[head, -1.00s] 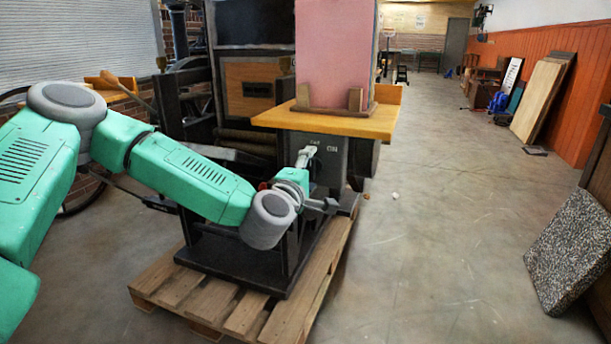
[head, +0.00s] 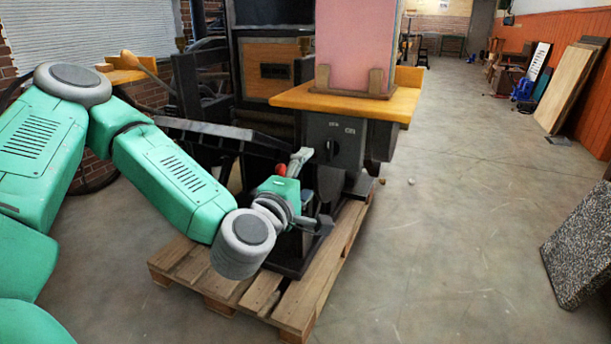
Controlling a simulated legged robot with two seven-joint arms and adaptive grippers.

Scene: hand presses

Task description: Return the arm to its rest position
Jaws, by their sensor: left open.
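My left arm (head: 165,165) comes in from the left, bent at the elbow, green with grey joints. Its forearm slopes down to the right to the wrist (head: 240,245). My left gripper (head: 312,190) is open and empty, its two fingers spread in front of the dark machine base. The dark box with small white labels (head: 335,142) stands just beyond the fingers, and a gap to it cannot be judged exactly. A red knob (head: 281,170) shows beside the upper finger. My right gripper is not in view.
The press stands on a wooden pallet (head: 300,312), partly behind my arm. A yellow wooden table (head: 345,103) carries a pink panel (head: 355,45). A dark lever bar (head: 220,132) passes behind my forearm. A speckled slab (head: 585,245) leans at the right. The floor between is clear.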

